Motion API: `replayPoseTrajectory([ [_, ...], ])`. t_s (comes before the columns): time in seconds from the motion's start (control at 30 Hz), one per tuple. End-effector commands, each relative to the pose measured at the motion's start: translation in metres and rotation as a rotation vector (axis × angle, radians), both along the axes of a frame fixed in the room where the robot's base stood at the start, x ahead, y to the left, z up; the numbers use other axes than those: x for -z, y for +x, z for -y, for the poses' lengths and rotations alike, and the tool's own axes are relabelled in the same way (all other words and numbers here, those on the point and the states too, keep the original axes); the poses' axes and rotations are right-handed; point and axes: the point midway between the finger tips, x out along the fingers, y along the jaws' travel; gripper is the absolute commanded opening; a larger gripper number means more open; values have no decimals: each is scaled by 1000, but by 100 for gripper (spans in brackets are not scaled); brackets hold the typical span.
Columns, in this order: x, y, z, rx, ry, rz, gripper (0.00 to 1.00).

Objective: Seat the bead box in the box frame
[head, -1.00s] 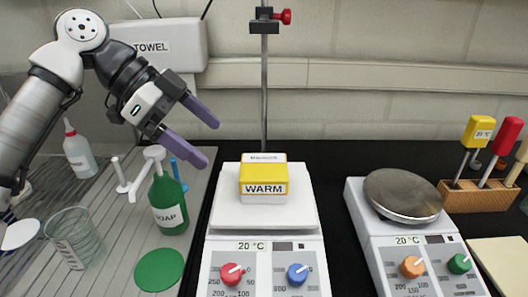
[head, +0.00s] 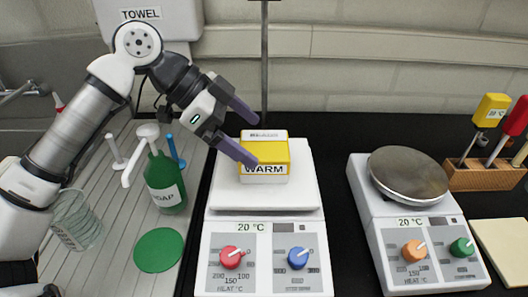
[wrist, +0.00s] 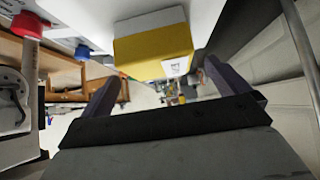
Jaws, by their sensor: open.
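A small yellow and white box (head: 264,152) rests on the white hot plate (head: 230,190) at the centre of the head view. Its front label reads WARM; a label on its top is too small to read surely. I take it for the bead box. My gripper (head: 254,142) is open and empty, its purple fingers at the box's upper left side, the lower finger overlapping the box's left edge in the picture. In the wrist view the box (wrist: 153,50) shows just beyond the open fingers (wrist: 161,72). I cannot make out a box frame in either view.
A green soap bottle (head: 165,183) with a white pump and a glass beaker (head: 78,220) stand at left. A second hot plate (head: 425,235) with a round grey top stands at right. A vertical rod (head: 264,60) rises behind the box.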

Motion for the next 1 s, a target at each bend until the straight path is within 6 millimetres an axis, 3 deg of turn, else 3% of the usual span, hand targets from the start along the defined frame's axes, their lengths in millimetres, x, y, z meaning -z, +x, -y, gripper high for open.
replayPoseTrajectory([
  [0.23, 21, -3, 29, 4, -2, -1, 100],
  [0.57, 28, -3, 34, 0, 0, 1, 100],
  [0.9, 28, -3, 34, 0, 0, 1, 56],
  [1.0, 27, -3, 34, 0, -1, 1, 47],
])
